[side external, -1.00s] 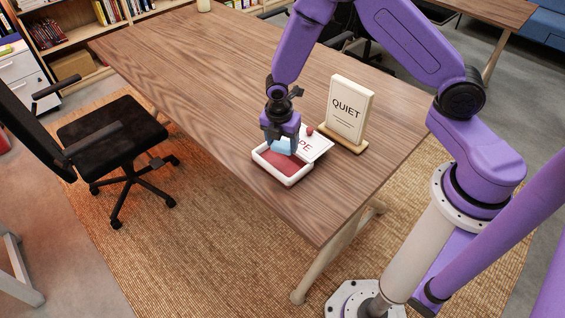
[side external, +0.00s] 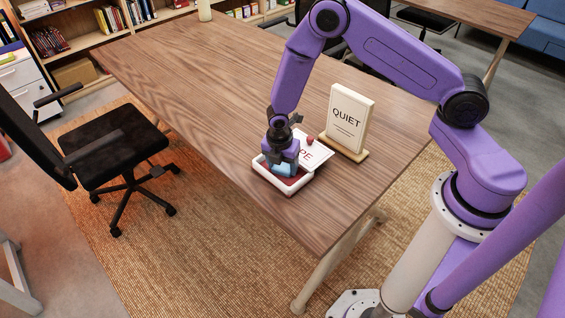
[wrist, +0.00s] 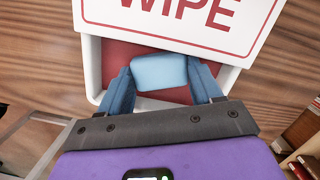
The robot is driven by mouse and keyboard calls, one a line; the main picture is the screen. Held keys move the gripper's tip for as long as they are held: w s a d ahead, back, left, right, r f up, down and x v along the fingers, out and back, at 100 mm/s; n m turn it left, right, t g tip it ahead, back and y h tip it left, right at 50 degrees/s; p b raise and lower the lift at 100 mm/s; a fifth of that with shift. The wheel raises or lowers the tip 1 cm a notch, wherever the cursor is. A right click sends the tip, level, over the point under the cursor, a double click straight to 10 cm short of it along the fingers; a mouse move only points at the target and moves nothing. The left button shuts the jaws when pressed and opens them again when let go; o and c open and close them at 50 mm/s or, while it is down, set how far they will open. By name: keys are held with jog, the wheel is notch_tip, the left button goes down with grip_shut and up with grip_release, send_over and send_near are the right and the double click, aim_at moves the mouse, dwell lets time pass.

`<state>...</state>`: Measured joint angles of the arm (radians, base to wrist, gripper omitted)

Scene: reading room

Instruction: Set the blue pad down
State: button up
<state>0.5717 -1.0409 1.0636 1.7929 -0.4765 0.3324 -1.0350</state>
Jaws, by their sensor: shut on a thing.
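The blue pad (wrist: 159,71) is a small light-blue block. My gripper (wrist: 162,80) is shut on it, one finger at each side. In the side external view my gripper (side external: 282,172) is low over the white tray (side external: 296,188), with a little of the pad showing under it. The tray also shows in the wrist view (wrist: 91,68); it has a red floor, and the pad is over that floor. I cannot tell whether the pad touches the floor.
A "QUIET" sign (side external: 348,118) stands upright just behind. The wooden table (side external: 200,90) is clear to the left. A black chair (side external: 110,138) stands off its left edge.

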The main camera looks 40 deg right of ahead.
jog(key=o, duration=0.7)
jog(key=r, duration=0.4)
jog(key=a+r, duration=0.1)
jog(key=r, duration=0.7)
jog(key=shift+s+a+r, duration=0.15)
jog(key=shift+s+a, duration=0.2)
jog(key=s+a+r+m, duration=0.2)
jog(key=s+r+m, duration=0.3)
jog(key=s+r, duration=0.7)
jog(key=s+d+r+m, duration=0.1)
jog(key=s, duration=0.4)
jog(key=s+d+r+m+y, duration=0.1)
jog(key=s+d+m, duration=0.1)
jog(key=s, duration=0.3)
jog(key=s+d+r+m+y, duration=0.1)
jog(key=s+d, duration=0.1)
jog(key=s, duration=0.4)
jog(key=shift+s+r+m, duration=0.1)
jog(key=shift+r+m, duration=0.25)
jog(key=shift+m, duration=0.05)
